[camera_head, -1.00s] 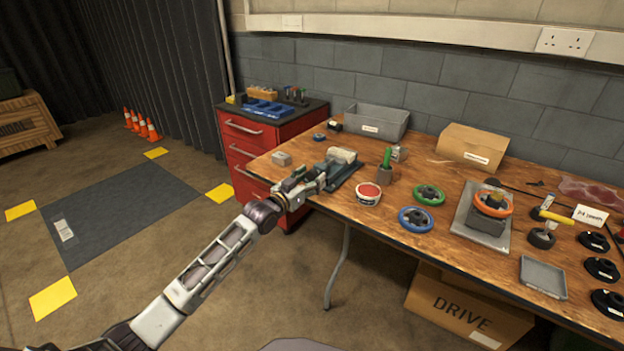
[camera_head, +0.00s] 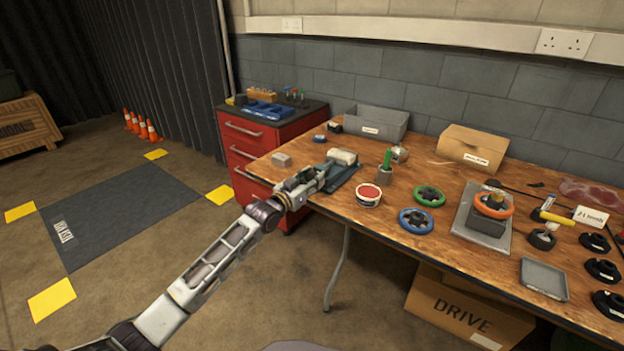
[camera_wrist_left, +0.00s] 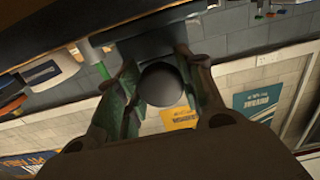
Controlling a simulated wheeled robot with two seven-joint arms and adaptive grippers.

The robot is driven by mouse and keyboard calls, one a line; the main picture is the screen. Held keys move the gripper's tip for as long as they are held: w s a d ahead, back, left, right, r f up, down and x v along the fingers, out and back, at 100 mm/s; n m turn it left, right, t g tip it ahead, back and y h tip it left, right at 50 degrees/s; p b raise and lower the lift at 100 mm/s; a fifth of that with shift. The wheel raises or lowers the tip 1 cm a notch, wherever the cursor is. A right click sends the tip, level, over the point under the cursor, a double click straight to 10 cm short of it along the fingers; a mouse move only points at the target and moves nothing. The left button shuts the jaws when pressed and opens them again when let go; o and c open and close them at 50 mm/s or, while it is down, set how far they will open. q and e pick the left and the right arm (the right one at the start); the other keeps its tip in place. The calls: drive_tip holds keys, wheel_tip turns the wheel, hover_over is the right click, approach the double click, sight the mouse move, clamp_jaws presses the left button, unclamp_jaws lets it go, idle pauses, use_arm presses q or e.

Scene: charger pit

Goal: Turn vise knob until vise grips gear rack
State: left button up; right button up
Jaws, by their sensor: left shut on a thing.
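The vise (camera_head: 340,172) stands at the left end of the wooden bench, with a pale block-like part (camera_head: 342,157) on top. My left gripper (camera_head: 314,178) is at the vise's front end, at the bench edge. In the left wrist view, its two fingers (camera_wrist_left: 162,95) are on either side of a dark round knob (camera_wrist_left: 162,84) and shut on it. The gear rack cannot be made out in the vise; the gripper and vise body hide the jaws. My right gripper is not in view.
A small grey block (camera_head: 281,160) lies left of the vise. A red-lidded tub (camera_head: 368,195), a green-handled tool (camera_head: 387,160) and green and blue handwheels (camera_head: 416,220) are to its right. A red drawer cabinet (camera_head: 262,145) stands behind left.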

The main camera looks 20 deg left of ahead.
use_arm(q)
drive_tip(key=shift+r+m+p, duration=0.1)
drive_tip(key=shift+m+p, duration=0.5)
drive_tip(key=shift+p, duration=0.05)
drive_tip(key=shift+m+p, duration=0.85)
drive_tip(key=shift+m, duration=0.05)
drive_tip(key=shift+a+m+p, duration=0.1)
drive_tip(key=shift+m+p, duration=0.75)
drive_tip(key=shift+m, duration=0.15)
drive_tip(key=m+p, duration=0.1)
drive_tip(key=m, duration=0.1)
drive_tip(key=shift+m+p, duration=0.3)
drive_tip(key=shift+p, duration=0.05)
drive_tip(key=m+p, duration=0.1)
drive_tip(key=m, duration=0.2)
drive_tip(key=shift+m+p, duration=0.7)
drive_tip(key=shift+m, duration=1.2)
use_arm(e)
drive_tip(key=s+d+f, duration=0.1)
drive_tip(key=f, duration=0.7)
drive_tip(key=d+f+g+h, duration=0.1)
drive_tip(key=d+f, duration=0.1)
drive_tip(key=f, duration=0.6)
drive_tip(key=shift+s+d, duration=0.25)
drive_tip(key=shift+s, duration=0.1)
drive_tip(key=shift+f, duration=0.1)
